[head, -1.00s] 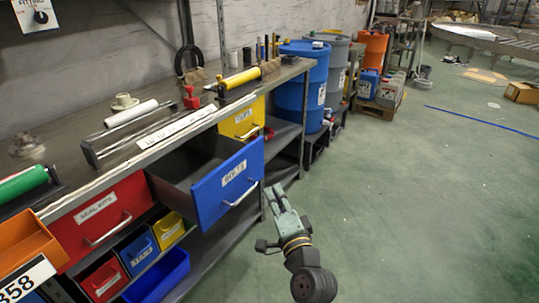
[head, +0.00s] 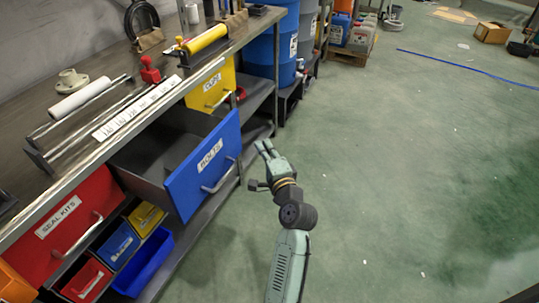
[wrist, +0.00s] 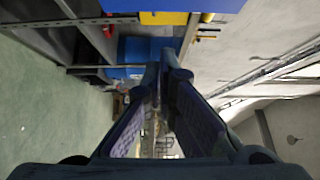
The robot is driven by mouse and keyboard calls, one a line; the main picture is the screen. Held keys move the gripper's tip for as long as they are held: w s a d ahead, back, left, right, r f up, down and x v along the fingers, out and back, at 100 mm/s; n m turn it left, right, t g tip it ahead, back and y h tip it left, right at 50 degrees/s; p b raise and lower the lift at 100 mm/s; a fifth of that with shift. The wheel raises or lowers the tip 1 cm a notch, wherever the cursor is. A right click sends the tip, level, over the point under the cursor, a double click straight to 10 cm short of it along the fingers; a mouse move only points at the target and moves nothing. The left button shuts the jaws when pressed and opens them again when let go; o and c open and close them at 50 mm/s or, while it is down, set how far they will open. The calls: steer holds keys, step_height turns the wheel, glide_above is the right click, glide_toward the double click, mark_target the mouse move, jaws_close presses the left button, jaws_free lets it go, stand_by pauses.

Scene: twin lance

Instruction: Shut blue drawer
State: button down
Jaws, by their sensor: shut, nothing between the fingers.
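The blue drawer (head: 192,180), labelled BOLTS with a silver bar handle, stands pulled out of the workbench. Its grey inside shows empty in the head view. My gripper (head: 264,147) is to the right of the drawer front, a little beyond its handle, and apart from it. In the wrist view the fingers (wrist: 160,72) converge at their tips with nothing between them. A blue surface along the top edge of the wrist view (wrist: 190,5) looks like the drawer front.
The red seal-kits drawer (head: 70,222) and yellow drawer (head: 212,90) flank the blue one. Small bins, including a blue bin (head: 143,265), stand on the shelf below. A blue barrel (head: 272,48) stands beyond the bench. The green floor (head: 400,180) to the right is clear.

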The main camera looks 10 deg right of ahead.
steer(key=shift+w+a+p, duration=0.5)
steer(key=shift+w+a, duration=0.4)
steer(key=shift+w, duration=0.2)
steer(key=shift+w+a+p, duration=0.45)
steer(key=shift+w+a, duration=0.45)
steer(key=shift+w, duration=0.15)
steer(key=shift+w, duration=0.15)
